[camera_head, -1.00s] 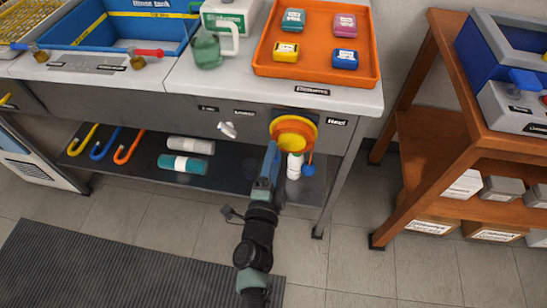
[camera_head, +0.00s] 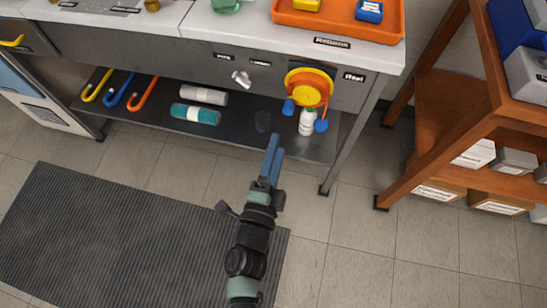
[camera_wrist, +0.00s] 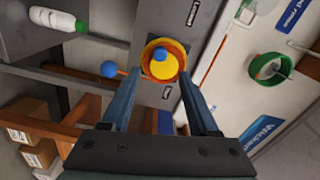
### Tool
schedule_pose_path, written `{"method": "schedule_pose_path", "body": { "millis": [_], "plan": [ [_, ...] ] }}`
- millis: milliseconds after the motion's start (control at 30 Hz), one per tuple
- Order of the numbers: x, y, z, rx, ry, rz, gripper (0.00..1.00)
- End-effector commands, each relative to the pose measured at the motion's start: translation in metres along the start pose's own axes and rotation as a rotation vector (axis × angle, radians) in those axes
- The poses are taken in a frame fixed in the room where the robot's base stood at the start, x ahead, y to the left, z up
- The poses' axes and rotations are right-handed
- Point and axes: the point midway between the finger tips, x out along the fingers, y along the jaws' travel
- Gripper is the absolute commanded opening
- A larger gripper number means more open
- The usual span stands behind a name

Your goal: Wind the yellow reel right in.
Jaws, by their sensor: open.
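The reel has a yellow disc (camera_head: 304,92) with orange parts and is mounted on the bench front beside a label reading "Reel". Two blue knobs show at it, one at its left (camera_head: 288,107) and one below it (camera_head: 321,125). My gripper (camera_head: 272,150) is apart from the reel, lower and to its left, with nothing between its fingers. In the wrist view, the reel (camera_wrist: 163,66) shows beyond and between the open fingers (camera_wrist: 160,88). A blue knob (camera_wrist: 109,69) on an orange arm sticks out to its left, outside the fingers.
A silver knob (camera_head: 241,78) is on the bench front left of the reel. A white bottle (camera_head: 306,124) stands on the shelf under the reel. A bench leg (camera_head: 350,137) and an orange rack (camera_head: 440,110) stand to the right.

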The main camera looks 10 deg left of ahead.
Motion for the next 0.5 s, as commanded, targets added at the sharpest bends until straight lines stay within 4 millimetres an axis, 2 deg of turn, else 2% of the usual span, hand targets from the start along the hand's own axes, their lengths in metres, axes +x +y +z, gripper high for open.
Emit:
{"method": "schedule_pose_path", "body": {
  "millis": [33,200,500],
  "plan": [
    [-0.007,0.001,0.0,-0.001,-0.001,0.001,0.61],
    [-0.019,0.0,0.0,0.0,0.0,0.0,0.61],
    [-0.021,0.0,0.0,0.0,0.001,-0.001,0.61]
  ]
}}
